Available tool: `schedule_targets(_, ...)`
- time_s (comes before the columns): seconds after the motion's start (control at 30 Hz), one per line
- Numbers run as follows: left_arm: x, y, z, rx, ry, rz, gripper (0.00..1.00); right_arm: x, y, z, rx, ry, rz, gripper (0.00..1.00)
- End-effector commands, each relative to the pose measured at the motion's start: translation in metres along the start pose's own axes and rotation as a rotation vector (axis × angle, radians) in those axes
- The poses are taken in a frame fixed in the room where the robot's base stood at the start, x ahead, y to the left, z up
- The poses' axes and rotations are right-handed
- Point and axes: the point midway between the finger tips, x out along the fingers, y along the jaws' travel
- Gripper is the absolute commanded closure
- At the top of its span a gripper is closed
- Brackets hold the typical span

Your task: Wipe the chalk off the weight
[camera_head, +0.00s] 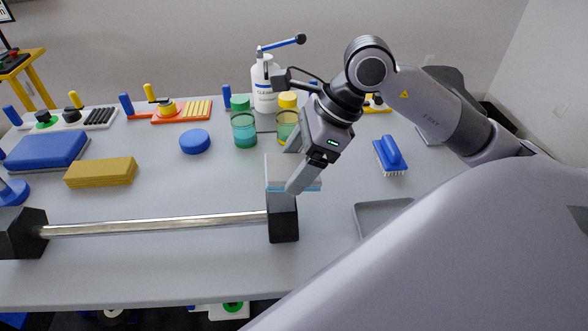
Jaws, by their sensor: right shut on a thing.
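The weight is a dumbbell lying across the front of the table, with a silver bar (160,224) between a black left head (22,236) and a black right head (283,222). Chalk on it is too faint to make out. My right gripper (300,183) points down just behind and above the right head. It is shut on a white pad with a light blue lower edge (278,172), which its finger partly hides. I cannot tell whether the pad touches the head. My left gripper is not in view.
Behind stand a white cleaner bottle (264,90), a green-lidded jar (243,128) and a yellow-lidded jar (286,122). A yellow sponge (101,172), blue pad (46,151) and blue disc (195,141) lie left. A blue brush (390,155) and grey tray (376,214) lie right.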

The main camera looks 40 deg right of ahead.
Motion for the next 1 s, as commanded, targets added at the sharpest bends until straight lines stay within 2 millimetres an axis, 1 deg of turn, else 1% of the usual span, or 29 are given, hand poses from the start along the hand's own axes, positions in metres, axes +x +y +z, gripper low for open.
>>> schedule_targets(0.03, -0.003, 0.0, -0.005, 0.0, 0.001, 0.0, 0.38, -0.008, -0.002, 0.003, 0.0, -0.001, -0.002, 0.51)
schedule_targets(0.1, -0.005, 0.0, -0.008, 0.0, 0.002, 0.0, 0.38, -0.014, -0.003, 0.005, 0.001, -0.001, -0.002, 0.51)
schedule_targets(0.3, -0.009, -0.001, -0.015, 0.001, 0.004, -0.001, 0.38, -0.027, -0.006, 0.009, 0.002, -0.001, -0.002, 0.51)
schedule_targets(0.87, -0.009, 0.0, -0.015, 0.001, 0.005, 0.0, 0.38, -0.027, -0.006, 0.008, 0.002, -0.001, -0.001, 0.51)
schedule_targets(0.93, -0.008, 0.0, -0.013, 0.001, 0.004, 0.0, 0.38, -0.027, -0.008, 0.008, 0.004, 0.0, -0.004, 0.51)
schedule_targets(1.0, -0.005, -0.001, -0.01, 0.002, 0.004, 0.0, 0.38, -0.026, -0.014, 0.006, 0.013, 0.004, -0.013, 0.51)
